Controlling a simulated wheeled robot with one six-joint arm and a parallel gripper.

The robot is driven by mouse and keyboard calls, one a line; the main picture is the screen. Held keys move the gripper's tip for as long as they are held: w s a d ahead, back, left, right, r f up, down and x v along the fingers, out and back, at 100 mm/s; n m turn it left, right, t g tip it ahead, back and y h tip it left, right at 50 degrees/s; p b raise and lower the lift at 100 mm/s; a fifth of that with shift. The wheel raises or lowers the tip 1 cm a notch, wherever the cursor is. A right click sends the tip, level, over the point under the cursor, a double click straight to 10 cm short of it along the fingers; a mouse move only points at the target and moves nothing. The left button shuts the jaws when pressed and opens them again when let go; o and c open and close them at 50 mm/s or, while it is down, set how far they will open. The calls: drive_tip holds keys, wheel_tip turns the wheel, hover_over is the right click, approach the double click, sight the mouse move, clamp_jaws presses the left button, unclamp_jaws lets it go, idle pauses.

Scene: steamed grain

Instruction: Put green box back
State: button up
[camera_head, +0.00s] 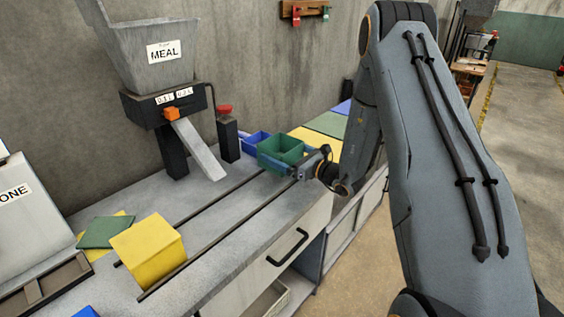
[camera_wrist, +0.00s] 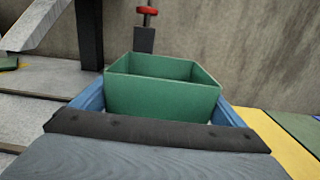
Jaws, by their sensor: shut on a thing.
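The green box (camera_head: 283,149) is open-topped and upright near the back end of the counter. It also fills the middle of the wrist view (camera_wrist: 162,96), where it looks empty. My gripper (camera_head: 302,164) is shut on the green box from its near right side. I cannot tell whether the box's base touches the counter. Blue edges show on both sides of the green box in the wrist view. A green mat (camera_head: 327,123) lies beyond it.
A yellow mat (camera_head: 308,136) lies beside the green one. The meal hopper (camera_head: 150,55) with its chute (camera_head: 199,149) stands left, and a red-topped post (camera_head: 227,134) stands near the boxes. A yellow box (camera_head: 148,253) sits at the counter's front left. Two dark rails cross the counter.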

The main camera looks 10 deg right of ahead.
drive_tip(key=shift+f+p, duration=0.5)
drive_tip(key=shift+f, duration=1.6)
drive_tip(key=shift+f, duration=0.15)
drive_tip(key=o, duration=1.8)
drive_tip(key=shift+c, duration=0.2)
drive_tip(key=b+v, duration=0.3)
drive_tip(key=v, duration=0.9)
drive_tip(key=shift+b, duration=0.35)
